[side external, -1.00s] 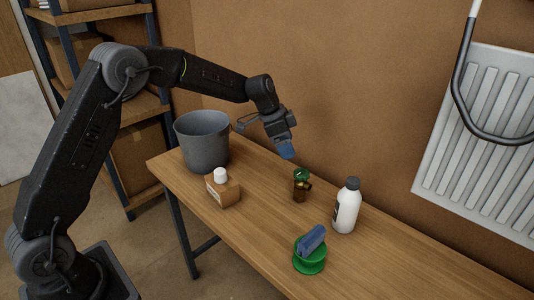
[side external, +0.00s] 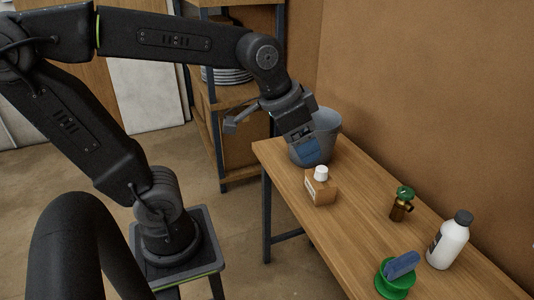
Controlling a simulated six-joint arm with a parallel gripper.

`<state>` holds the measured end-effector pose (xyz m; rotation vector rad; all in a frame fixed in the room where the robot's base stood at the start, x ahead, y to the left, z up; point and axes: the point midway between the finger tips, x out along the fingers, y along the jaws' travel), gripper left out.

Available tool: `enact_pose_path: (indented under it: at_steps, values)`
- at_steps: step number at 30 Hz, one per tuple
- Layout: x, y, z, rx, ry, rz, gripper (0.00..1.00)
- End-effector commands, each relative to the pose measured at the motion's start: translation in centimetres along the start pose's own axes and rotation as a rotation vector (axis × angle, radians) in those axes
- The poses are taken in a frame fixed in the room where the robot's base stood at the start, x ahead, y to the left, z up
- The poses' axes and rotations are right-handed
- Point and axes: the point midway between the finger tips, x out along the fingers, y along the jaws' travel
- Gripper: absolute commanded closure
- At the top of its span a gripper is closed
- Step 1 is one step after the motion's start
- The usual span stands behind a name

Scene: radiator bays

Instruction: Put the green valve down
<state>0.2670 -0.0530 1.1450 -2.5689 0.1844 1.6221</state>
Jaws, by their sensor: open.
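The green valve (side external: 402,203) is a brass body with a green handwheel on top. It stands upright on the wooden table (side external: 358,205), apart from the things around it. My gripper (side external: 307,153) has blue fingertips pointing down. It is open, and I see nothing held in it. It is well to the left of the valve, in front of the grey bucket in the picture and above and behind the small box. The gap between its fingers is hard to make out.
The grey bucket (side external: 328,128) is at the table's far end. A cardboard box with a white cap (side external: 320,187), a white bottle (side external: 449,242) and a green spool (side external: 394,281) with a blue piece (side external: 403,264) stand around the valve. A thick dark curved tube (side external: 80,240) fills the lower left foreground.

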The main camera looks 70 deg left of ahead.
Motion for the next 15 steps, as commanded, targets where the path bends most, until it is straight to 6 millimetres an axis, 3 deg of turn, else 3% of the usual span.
enact_pose_path:
  at_steps: [3, 6, 15]
  values:
    - [-0.8, 0.4, 3.7, -0.074, 0.028, -0.030, 0.26]
    - [-0.8, 0.5, 5.6, -0.117, 0.041, -0.045, 0.26]
    - [-0.7, 0.6, 6.8, -0.148, 0.047, -0.054, 0.26]
